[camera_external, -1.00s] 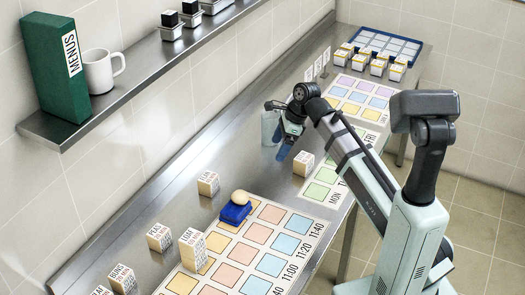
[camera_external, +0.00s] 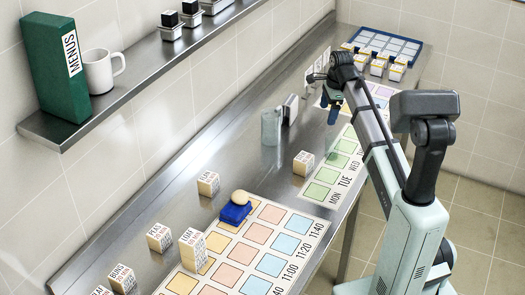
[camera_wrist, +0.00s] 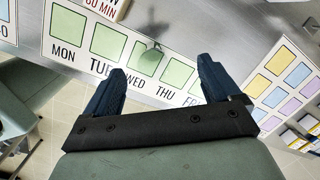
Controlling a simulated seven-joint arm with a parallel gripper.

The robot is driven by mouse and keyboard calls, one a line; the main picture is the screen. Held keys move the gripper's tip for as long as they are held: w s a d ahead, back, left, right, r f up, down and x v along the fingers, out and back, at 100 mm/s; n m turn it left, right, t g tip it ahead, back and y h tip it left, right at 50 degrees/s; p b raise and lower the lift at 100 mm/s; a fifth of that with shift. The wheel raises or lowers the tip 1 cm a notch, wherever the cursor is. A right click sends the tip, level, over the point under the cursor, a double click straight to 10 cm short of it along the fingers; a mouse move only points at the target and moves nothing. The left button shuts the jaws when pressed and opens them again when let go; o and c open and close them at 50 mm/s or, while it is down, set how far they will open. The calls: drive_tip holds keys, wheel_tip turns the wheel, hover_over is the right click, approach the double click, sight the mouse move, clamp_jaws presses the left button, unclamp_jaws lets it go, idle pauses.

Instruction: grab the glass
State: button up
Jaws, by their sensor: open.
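The glass (camera_external: 270,128) is a pale, see-through tumbler standing upright on the steel counter, left of my gripper in the external view. My gripper (camera_external: 329,98) is raised over the counter, to the right of the glass and farther along the counter, apart from it. In the wrist view my gripper (camera_wrist: 163,72) has its two blue fingers spread wide with nothing between them. The glass does not show in the wrist view.
A small pale upright object with a dark side (camera_external: 291,108) stands right behind the glass. A weekday chart (camera_external: 321,190) lies below my gripper, also in the wrist view (camera_wrist: 108,40). A labelled block (camera_external: 303,163) stands near its end. The counter left of the glass is clear.

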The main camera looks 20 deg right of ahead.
sight(333, 142)
drive_tip(key=shift+s+d+f+n+g+h, duration=0.25)
drive_tip(key=shift+d+f+n, duration=0.1)
drive_tip(key=shift+f+n, duration=1.65)
drive_tip(key=shift+s+d+f+n+g+h, duration=0.2)
drive_tip(key=shift+d+f+n, duration=0.2)
drive_tip(key=shift+f+n, duration=1.6)
drive_tip(key=shift+s+d+f+n+g+h, duration=0.25)
drive_tip(key=shift+f+n, duration=0.85)
drive_tip(key=shift+f, duration=1.7)
drive_tip(key=shift+d, duration=0.1)
drive_tip(key=c, duration=1.2)
